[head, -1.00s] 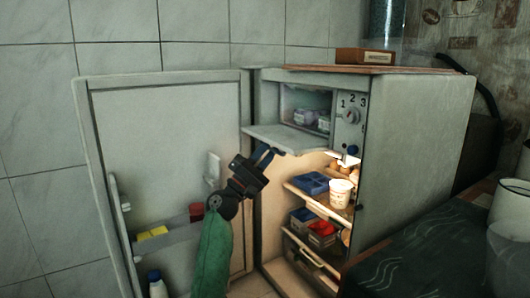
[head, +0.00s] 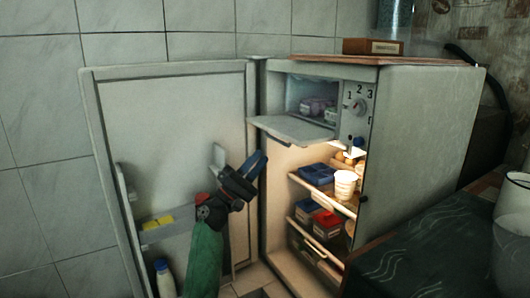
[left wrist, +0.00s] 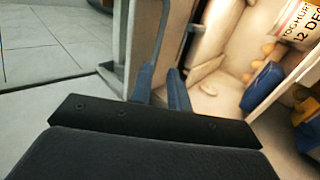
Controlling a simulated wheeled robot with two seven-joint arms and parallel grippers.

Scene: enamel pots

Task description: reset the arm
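My left gripper (head: 254,163) is in front of the opening between the open fridge door (head: 180,120) and the fridge body (head: 420,150). Its two blue fingers point up and are apart, with nothing between them. In the left wrist view the fingers (left wrist: 162,80) also show a gap, with the fridge's lit inside beyond them. My green-sleeved left arm comes up from the bottom in front of the door. The freezer flap (head: 298,130) is folded down, above and right of the gripper. My right gripper is not in view.
Fridge shelves hold a white yoghurt cup (head: 345,185), a blue container (head: 317,174) and a red-lidded container (head: 327,222). Door racks hold a yellow item (head: 158,223) and a white bottle (head: 164,278). A dark-topped counter (head: 430,250) with a white pot (head: 514,205) stands at right.

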